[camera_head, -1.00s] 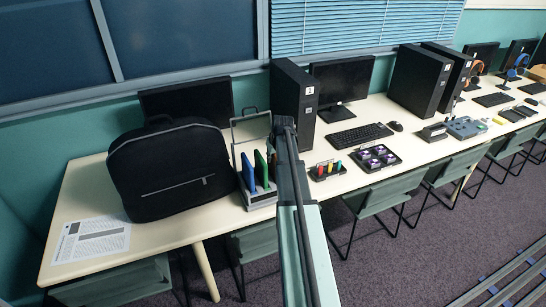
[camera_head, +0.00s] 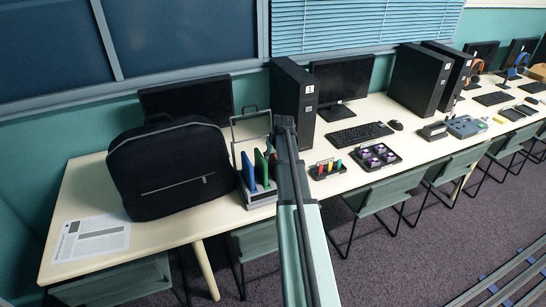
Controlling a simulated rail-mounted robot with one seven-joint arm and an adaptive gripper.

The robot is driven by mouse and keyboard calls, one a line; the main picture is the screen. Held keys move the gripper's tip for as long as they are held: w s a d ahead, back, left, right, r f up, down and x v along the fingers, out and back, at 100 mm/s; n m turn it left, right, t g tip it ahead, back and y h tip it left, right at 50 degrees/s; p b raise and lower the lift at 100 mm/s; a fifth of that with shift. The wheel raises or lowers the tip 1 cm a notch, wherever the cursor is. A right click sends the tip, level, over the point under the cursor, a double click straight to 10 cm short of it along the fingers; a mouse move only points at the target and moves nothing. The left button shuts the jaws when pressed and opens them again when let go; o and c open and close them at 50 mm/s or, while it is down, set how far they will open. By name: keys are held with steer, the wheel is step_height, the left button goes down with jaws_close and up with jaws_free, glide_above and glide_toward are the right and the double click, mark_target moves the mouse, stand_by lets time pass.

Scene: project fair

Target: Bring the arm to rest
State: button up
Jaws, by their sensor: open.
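My arm rises from the bottom middle of the head camera view as a pale green link with dark rails. It ends in a dark part in front of the first computer tower (camera_head: 293,100). My gripper's fingers cannot be made out; the arm's end is seen from behind and hides them. Nothing can be seen held there. The arm's end overlaps the desk (camera_head: 225,222) in the picture, right of a rack with blue and green upright pieces (camera_head: 249,174). Whether it touches anything cannot be told.
A black bag (camera_head: 172,168) stands at the desk's left, by a printed sheet (camera_head: 92,239). A holder with coloured pieces (camera_head: 328,169) and a black tray with purple items (camera_head: 376,156) lie right of the arm. Chairs (camera_head: 382,193) line the front.

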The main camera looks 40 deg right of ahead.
steer(key=shift+r+p, duration=1.65)
steer(key=shift+r, duration=1.85)
